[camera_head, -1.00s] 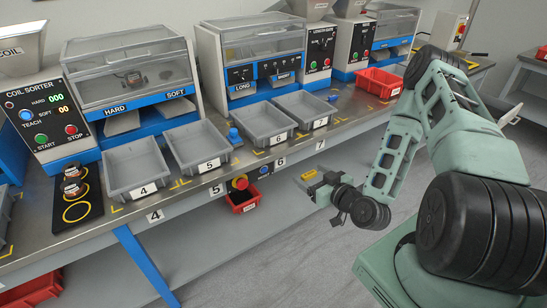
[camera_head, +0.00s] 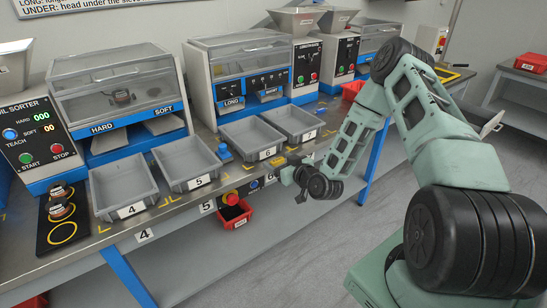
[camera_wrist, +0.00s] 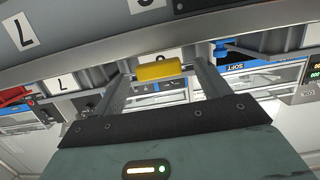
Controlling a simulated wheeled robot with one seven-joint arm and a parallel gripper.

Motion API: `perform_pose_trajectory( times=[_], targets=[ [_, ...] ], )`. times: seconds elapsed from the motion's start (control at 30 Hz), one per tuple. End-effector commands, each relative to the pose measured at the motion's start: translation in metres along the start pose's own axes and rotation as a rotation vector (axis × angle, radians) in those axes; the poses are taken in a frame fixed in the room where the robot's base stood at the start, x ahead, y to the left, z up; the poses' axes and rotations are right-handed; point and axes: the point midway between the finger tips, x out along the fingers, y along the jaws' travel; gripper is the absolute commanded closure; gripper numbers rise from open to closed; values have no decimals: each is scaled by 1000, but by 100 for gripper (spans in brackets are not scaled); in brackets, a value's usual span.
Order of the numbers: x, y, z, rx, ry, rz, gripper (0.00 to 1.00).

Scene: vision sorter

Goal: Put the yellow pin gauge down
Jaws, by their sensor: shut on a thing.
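The yellow pin gauge (camera_wrist: 158,71) lies crosswise between the two fingers of my gripper (camera_wrist: 159,76) in the wrist view, and the fingers are shut on its ends. In the head view my gripper (camera_head: 285,174) is at the bench's front edge, just in front of the grey tray labelled 6 (camera_head: 253,138).
Grey trays labelled 4 (camera_head: 123,190) and 5 (camera_head: 184,163) stand to the left along the bench (camera_head: 190,207). Another grey tray (camera_head: 292,122) is right of tray 6. A blue piece (camera_head: 224,152) stands between trays 5 and 6. A red bin (camera_head: 235,214) hangs lower down.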

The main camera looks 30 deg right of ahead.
Motion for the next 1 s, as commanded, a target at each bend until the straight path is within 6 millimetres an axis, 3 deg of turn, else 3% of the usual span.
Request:
perform_pose_trajectory(
  times=[0.27,0.73,0.77,0.83,1.0],
  targets=[
    [40,0,-10,-1,4,0,46],
    [40,0,2,0,1,0,46],
    [40,0,2,0,1,0,22],
    [39,0,0,0,1,1,3],
    [39,0,0,0,1,1,3]
  ],
)
